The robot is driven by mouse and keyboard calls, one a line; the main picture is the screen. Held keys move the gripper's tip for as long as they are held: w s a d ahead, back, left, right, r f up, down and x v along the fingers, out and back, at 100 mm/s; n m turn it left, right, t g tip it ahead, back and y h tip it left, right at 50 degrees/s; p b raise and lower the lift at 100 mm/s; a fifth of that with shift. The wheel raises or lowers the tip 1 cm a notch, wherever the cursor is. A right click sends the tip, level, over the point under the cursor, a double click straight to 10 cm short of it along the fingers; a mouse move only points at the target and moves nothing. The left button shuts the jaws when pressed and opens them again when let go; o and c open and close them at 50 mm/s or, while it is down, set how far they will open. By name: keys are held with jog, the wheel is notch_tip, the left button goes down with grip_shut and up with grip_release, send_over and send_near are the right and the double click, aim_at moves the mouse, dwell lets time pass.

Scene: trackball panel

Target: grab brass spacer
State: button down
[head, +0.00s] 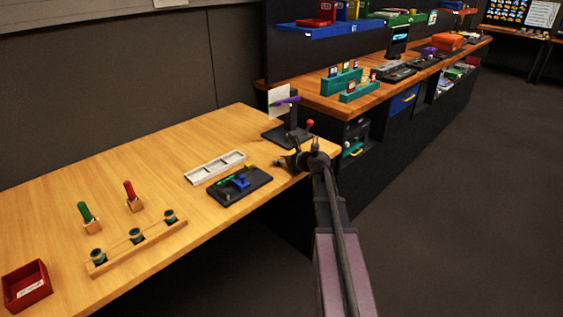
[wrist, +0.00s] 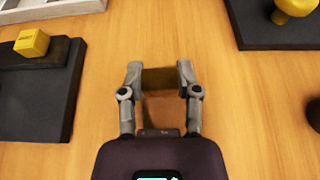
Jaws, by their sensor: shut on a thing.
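The brass spacer (wrist: 158,78) shows in the wrist view as a dull brown-gold block between my two fingertips. My gripper (wrist: 160,72) is shut on it, one finger on each side. A darker patch, like a shadow, lies on the wood just below the block. I cannot tell whether it touches the table. In the head view my gripper (head: 279,162) is over the right end of the wooden table, right of the black panel. The spacer is too small to make out there.
The black panel (head: 224,194) carries blue parts and a yellow block (wrist: 32,43). A pale compartment tray (head: 200,174) lies behind it. A dark stand (head: 272,135) is close behind my gripper. A wooden rack (head: 117,258) and red box (head: 36,290) are at left.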

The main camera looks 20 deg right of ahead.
jog(key=shift+r, duration=0.1)
notch_tip(320, 180, up, 3)
jog(key=p, duration=0.3)
jog(key=shift+f, duration=0.2)
jog(key=s+a+r+p, duration=0.2)
jog(key=s, duration=1.3)
jog(key=shift+s+a, duration=0.4)
jog(key=shift+r, duration=0.2)
